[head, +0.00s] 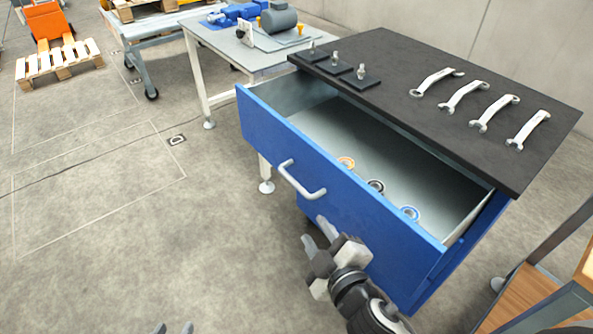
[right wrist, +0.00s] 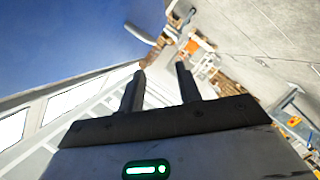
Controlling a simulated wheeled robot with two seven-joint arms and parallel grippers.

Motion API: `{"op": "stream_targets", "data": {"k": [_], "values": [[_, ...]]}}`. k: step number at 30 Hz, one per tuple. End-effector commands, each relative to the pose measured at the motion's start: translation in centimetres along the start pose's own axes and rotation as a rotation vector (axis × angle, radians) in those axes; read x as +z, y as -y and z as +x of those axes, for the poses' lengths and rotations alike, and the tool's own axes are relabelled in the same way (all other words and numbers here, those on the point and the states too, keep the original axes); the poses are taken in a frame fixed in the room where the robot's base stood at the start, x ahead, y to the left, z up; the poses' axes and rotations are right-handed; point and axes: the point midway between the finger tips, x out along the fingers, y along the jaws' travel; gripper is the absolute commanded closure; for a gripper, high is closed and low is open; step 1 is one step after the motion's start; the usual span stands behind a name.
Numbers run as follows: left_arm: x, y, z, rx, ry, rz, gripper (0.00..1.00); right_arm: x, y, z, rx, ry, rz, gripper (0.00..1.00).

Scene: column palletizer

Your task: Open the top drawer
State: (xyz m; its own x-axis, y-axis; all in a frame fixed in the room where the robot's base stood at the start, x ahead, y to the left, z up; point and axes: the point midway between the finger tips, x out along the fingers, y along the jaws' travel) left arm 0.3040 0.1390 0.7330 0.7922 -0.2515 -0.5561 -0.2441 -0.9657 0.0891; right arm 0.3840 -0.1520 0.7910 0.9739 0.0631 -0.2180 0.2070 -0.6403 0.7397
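The blue cabinet's top drawer (head: 350,183) is pulled well out, and its grey inside shows. Its silver bar handle (head: 301,180) is on the front. My right gripper (head: 317,236) is below the handle in the head view, apart from it and empty. Its two fingers (right wrist: 160,72) are spread in the right wrist view, with the blue front (right wrist: 75,35) and the handle (right wrist: 140,33) beyond them. My left gripper (head: 173,328) shows only its two separated fingertips at the bottom edge, over the floor, with nothing seen between them.
Three ring-shaped parts (head: 376,187) lie in the drawer. The black cabinet top (head: 420,60) carries several wrenches (head: 462,97) and three small posts on plates. A table (head: 230,45) with a motor stands behind. A wooden shelf (head: 530,300) is at right. The floor at left is clear.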

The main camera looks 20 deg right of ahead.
Motion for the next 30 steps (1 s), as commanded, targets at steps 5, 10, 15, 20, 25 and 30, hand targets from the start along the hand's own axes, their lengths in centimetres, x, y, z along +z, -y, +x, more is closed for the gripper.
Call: {"op": "stream_targets", "data": {"k": [5,10,15,20,25,30], "values": [[-0.1,0.0,-0.2,-0.003,0.008,0.001,0.64,0.2,-1.5,-0.1,0.035,0.044,-0.138,0.66],[-0.1,0.1,-0.3,-0.005,0.015,0.004,0.64,0.2,-1.6,2.1,0.038,0.044,-0.140,0.66],[-0.2,0.1,-0.4,-0.008,0.016,0.009,0.64,0.3,-1.8,5.7,0.037,0.043,-0.140,0.66],[-0.2,0.1,-0.4,-0.009,0.018,0.012,0.64,0.6,-1.8,9.3,0.036,0.043,-0.138,0.66],[-0.1,0.1,-0.3,-0.009,0.018,0.012,0.64,0.7,-1.8,12.6,0.036,0.043,-0.137,0.66],[0.1,0.1,-0.2,-0.007,0.017,0.008,0.64,0.9,-1.9,14.7,0.035,0.044,-0.136,0.66]]}}
